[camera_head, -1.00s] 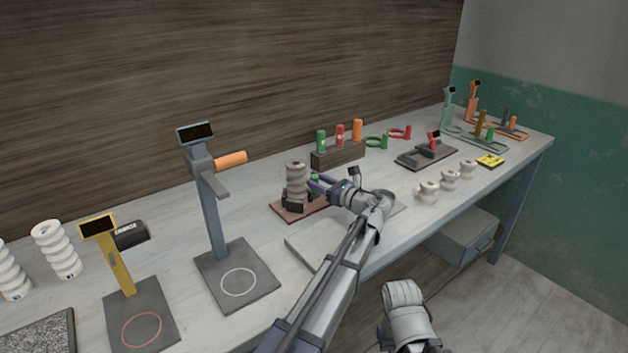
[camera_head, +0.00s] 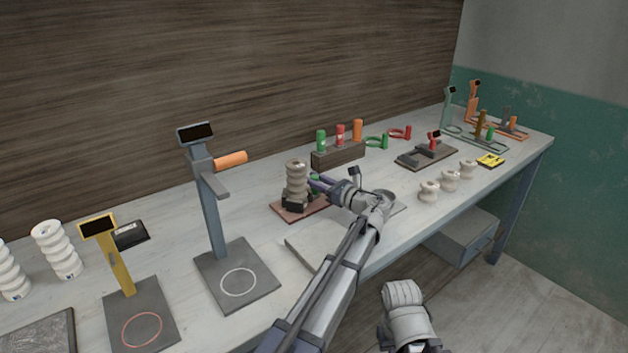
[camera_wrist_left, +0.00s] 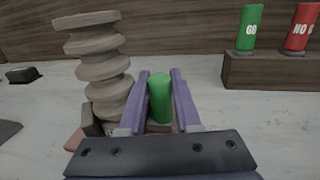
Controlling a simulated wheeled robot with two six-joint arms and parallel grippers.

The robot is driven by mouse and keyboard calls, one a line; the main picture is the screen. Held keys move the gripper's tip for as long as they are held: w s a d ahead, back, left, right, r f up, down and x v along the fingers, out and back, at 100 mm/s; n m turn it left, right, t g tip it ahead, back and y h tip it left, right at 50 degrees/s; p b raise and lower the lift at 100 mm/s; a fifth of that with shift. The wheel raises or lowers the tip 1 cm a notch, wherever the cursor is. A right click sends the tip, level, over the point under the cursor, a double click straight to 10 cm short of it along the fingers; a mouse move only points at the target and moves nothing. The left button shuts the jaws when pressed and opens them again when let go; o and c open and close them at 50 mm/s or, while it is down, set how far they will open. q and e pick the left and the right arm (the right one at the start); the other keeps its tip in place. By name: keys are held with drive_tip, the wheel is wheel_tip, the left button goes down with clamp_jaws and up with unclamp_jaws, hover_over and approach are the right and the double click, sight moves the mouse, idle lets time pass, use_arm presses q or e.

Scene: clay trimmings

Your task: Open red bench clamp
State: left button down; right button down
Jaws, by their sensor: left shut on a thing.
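A clamp on a reddish-brown base (camera_head: 287,211) stands in the middle of the bench. Its dark jaws (camera_head: 295,205) are around or against the foot of an upright ribbed grey-brown piece (camera_head: 297,178), which leans left in the left wrist view (camera_wrist_left: 97,65). The clamp has a green handle (camera_wrist_left: 160,98). My left gripper (camera_head: 317,182) has its purple fingers on both sides of this handle and is shut on it. The fingers hide part of the clamp, so I cannot tell how wide its jaws stand.
A rack (camera_head: 338,153) with green, red and orange handles stands behind. Another clamp on a dark plate (camera_head: 412,160), with a red handle, is farther right. White spools (camera_head: 428,191) line the front edge. A blue-grey stand (camera_head: 212,215) is at left.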

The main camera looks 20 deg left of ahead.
use_arm(q)
drive_tip(key=shift+d, duration=0.1)
idle(0.7)
drive_tip(key=w+d, duration=0.2)
drive_tip(key=w, duration=0.1)
drive_tip(key=shift+d, duration=0.15)
drive_tip(key=c, duration=0.9)
unclamp_jaws()
